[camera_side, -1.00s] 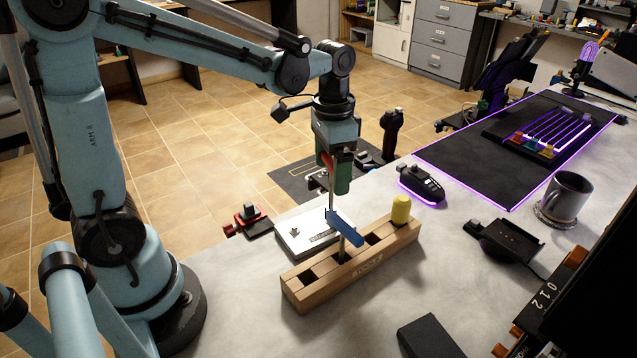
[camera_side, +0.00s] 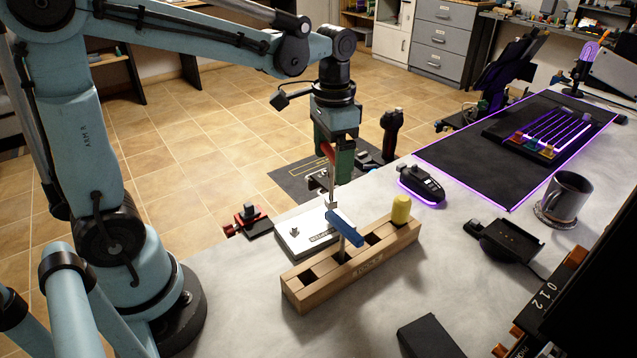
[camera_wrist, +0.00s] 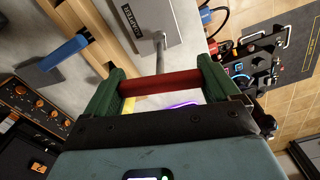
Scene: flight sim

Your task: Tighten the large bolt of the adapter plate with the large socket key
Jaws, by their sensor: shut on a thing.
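My gripper (camera_side: 342,168) is shut on the red handle of a socket key (camera_side: 326,152). In the wrist view the red handle (camera_wrist: 160,83) lies across between the green fingers (camera_wrist: 158,88). Its grey shaft (camera_wrist: 160,52) runs from the handle toward the adapter plate. The adapter plate (camera_side: 289,246) is pale, lies on the table behind the wooden block and carries a label. A bolt (camera_side: 294,231) stands up on its left part. The shaft hangs over or near the plate's right part; I cannot tell whether its tip touches anything.
The wooden block (camera_side: 312,297) has square holes, some empty. A blue-handled key (camera_side: 345,228) and a yellow-topped piece (camera_side: 401,208) stand in it. A small red-and-black device (camera_side: 248,217) lies left of the plate. A black mouse (camera_side: 421,183) lies to the right.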

